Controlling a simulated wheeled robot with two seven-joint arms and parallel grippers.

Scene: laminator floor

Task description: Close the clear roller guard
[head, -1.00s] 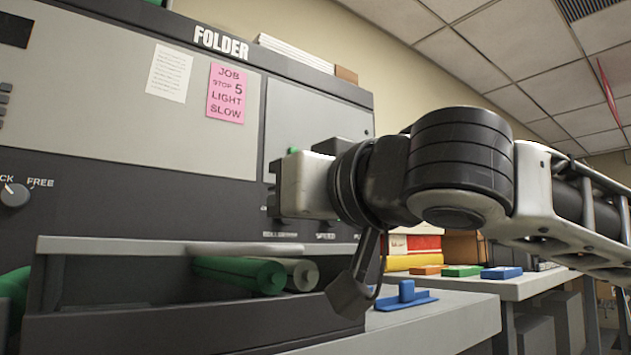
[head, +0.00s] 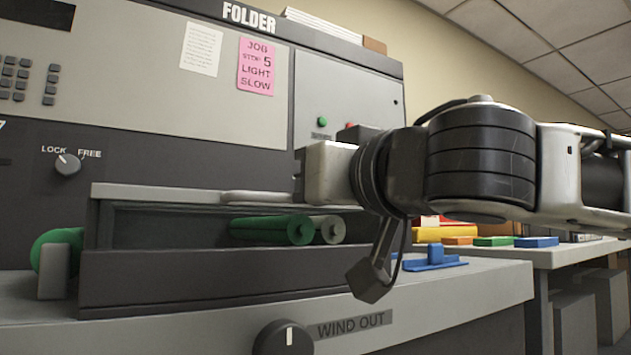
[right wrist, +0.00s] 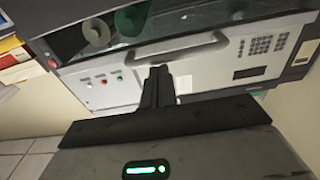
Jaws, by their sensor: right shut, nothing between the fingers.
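The roller guard is at the front of the folder. Its pale top edge (head: 160,191) with a raised handle (head: 262,197) runs above the dark opening. Green (head: 270,229) and grey (head: 330,230) rollers show in the opening; I cannot make out a clear pane. My right gripper's pale body (head: 328,172) is just above and right of the handle; its fingers are hidden in the head view. In the right wrist view the dark fingers (right wrist: 158,76) are shut and empty, near the handle bar (right wrist: 178,48). Contact cannot be told. My left gripper is not in view.
A LOCK/FREE knob (head: 67,164) is on the panel at left. A WIND OUT knob (head: 283,338) is on the front below. A blue bracket-like piece (head: 432,260) lies right of the opening. A side table (head: 560,253) holds coloured blocks.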

